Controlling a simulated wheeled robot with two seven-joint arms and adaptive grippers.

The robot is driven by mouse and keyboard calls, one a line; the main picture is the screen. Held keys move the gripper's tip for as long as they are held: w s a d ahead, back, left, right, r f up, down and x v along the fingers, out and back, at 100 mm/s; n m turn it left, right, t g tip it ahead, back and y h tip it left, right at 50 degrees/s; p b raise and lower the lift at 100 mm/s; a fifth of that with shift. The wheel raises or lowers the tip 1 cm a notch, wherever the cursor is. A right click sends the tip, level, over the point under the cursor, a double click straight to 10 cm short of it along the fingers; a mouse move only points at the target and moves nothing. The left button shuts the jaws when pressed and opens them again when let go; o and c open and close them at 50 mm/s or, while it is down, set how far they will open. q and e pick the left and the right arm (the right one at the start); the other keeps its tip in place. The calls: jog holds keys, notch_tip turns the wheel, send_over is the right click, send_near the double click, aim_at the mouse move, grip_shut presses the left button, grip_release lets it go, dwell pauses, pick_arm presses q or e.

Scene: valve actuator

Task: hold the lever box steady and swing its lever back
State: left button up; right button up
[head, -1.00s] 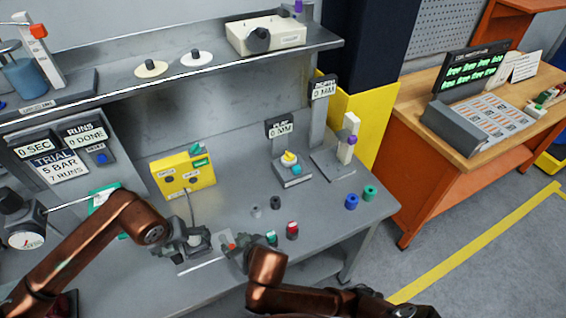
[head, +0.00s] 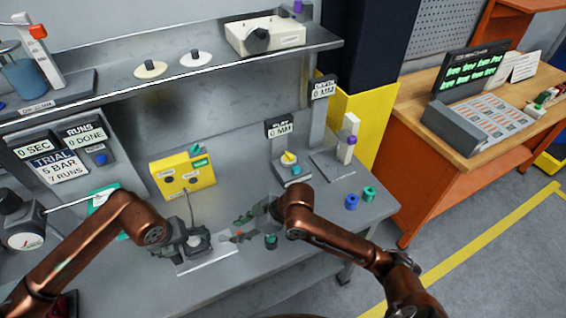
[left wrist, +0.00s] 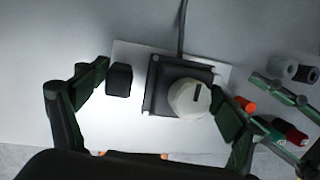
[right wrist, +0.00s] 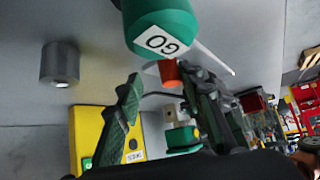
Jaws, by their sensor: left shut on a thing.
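The lever box (left wrist: 153,84) is a dark square block with a white round hub (left wrist: 188,98), on a pale plate with a small black block (left wrist: 119,80). In the head view the plate (head: 213,257) shows on the bench beside my left gripper (head: 190,244). An orange-red lever tip (left wrist: 244,105) pokes out at the right; the lever's shaft is mostly hidden. My right gripper (right wrist: 165,105) is open, its fingers apart, with the orange tip (right wrist: 168,72) close beside one finger.
A green GO cylinder (right wrist: 158,25) looms close to my right gripper. A yellow box (head: 184,172) with a cord stands behind the lever box. A grey cylinder (right wrist: 60,63) stands apart. Blue (head: 351,201) and green (head: 369,193) pieces lie at the bench's right.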

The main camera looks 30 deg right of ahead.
jog(key=w+v, duration=0.1)
jog(key=v, duration=1.1)
jog(key=w+d+r+m+t+h, duration=0.1)
jog(key=w+d+r+t, duration=0.3)
jog(key=w+d, duration=0.7)
jog(key=shift+w+d+r+m+t+h, duration=0.25)
jog(key=shift+d+r+m+t+h, duration=0.15)
jog(key=shift+d+r+m, duration=0.4)
jog(key=shift+a+r, duration=0.15)
jog(key=shift+c, duration=0.3)
